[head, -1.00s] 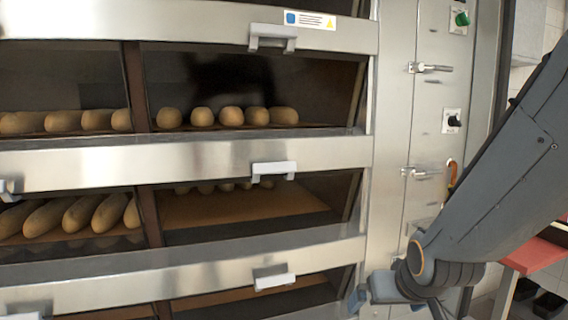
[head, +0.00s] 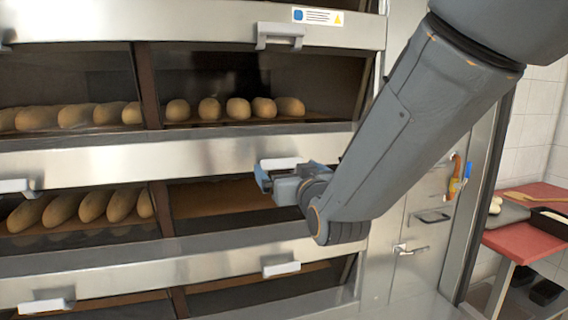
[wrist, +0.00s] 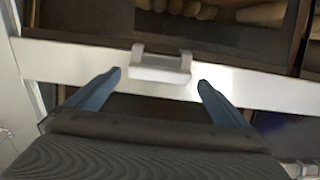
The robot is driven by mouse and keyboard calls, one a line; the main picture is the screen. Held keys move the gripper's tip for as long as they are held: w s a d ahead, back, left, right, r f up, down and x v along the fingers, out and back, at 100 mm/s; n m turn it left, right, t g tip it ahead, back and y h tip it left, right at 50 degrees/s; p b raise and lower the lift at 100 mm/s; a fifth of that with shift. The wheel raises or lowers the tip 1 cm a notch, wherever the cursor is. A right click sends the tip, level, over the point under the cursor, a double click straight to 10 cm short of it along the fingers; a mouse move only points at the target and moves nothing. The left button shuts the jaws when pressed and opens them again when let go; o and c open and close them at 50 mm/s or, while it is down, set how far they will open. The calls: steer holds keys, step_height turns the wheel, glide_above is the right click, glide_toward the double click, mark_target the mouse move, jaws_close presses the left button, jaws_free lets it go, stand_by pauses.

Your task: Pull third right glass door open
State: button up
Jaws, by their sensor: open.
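The deck oven has right-hand glass doors stacked one above another, all looking shut. Their steel rails carry grey bracket handles: an upper handle (head: 276,35), a middle handle (head: 282,162) and a lower handle (head: 281,268). Which one counts as third I cannot tell. My gripper (head: 265,178) is open at the middle handle and partly covers that rail and the glass below. In the wrist view a handle (wrist: 161,67) lies ahead, between the two blue fingertips (wrist: 160,83). The fingers do not grip it, and a gap shows on either side.
Loaves (head: 238,108) lie behind the upper right glass, and longer loaves (head: 80,206) behind left glass. A steel side panel with a latch (head: 410,250) stands right of the doors. A red table (head: 525,235) with a tray is at the far right.

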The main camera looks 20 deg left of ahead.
mark_target(283, 165)
steer(key=shift+p+x, duration=0.35)
steer(key=shift+x, duration=1.25)
steer(key=c, duration=1.4)
steer(key=shift+o, duration=0.2)
